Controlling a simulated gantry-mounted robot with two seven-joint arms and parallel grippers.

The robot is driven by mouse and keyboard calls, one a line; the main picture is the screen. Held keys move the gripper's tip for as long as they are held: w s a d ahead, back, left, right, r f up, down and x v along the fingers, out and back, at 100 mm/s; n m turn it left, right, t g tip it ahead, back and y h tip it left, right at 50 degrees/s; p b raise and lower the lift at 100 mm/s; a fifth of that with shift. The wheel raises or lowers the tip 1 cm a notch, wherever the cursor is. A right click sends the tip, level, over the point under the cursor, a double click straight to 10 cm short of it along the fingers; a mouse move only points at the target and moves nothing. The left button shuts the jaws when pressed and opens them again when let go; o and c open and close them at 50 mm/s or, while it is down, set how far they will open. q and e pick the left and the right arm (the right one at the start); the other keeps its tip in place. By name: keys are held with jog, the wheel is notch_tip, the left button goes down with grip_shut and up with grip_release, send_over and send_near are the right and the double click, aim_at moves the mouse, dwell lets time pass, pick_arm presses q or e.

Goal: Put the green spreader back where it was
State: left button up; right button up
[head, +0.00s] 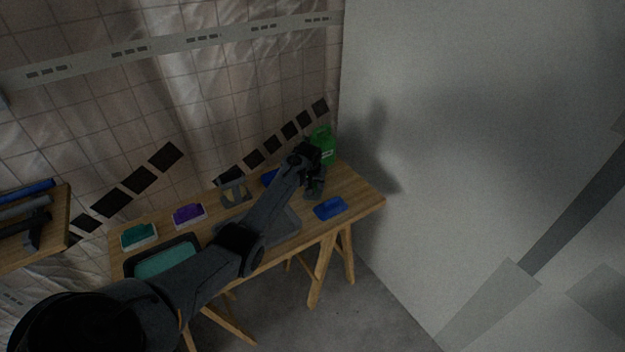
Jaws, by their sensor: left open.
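My left arm reaches across the wooden table from the lower left. My left gripper (315,188) is open near the table's right end, just in front of a bright green container (326,144). I see nothing held between its fingers. A green-teal flat piece with a pale edge (139,235) lies at the table's left end, far from the gripper; it may be the green spreader, but it is too small to be sure. A similar purple piece (189,215) lies to its right. My right gripper is not in view.
A dark tray with a teal inside (168,262) sits at the table's (368,199) front left. A blue piece (330,208) lies right of the gripper; another blue thing (270,178) is partly behind my arm. A grey stand (235,193) is at the back. A wall closes the right.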

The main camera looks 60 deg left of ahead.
pick_arm(q)
jog(key=shift+s+d+r+p, duration=0.15)
jog(key=shift+r+p, duration=0.25)
jog(key=shift+r, duration=0.3)
jog(key=p+v, duration=0.4)
jog(key=v, duration=0.6)
jog(key=s+d+f+m, duration=0.2)
jog(key=s+d+f, duration=0.1)
jog(key=d, duration=0.4)
jog(key=s+d+f+m, duration=0.2)
jog(key=s+d+f, duration=0.15)
jog(key=d, duration=0.35)
jog(key=s+d+f+m, duration=0.3)
jog(key=s+d, duration=0.1)
jog(key=d, duration=0.4)
jog(key=s+d+r+m+h, duration=0.2)
jog(key=s+d+m+h, duration=0.1)
jog(key=s+d, duration=1.4)
jog(key=d+m, duration=0.1)
jog(key=d, duration=0.3)
jog(key=shift+s+d+r+h, duration=0.15)
jog(key=shift+s+r+h, duration=0.05)
jog(key=shift+s+h, duration=0.15)
jog(key=shift+r, duration=0.1)
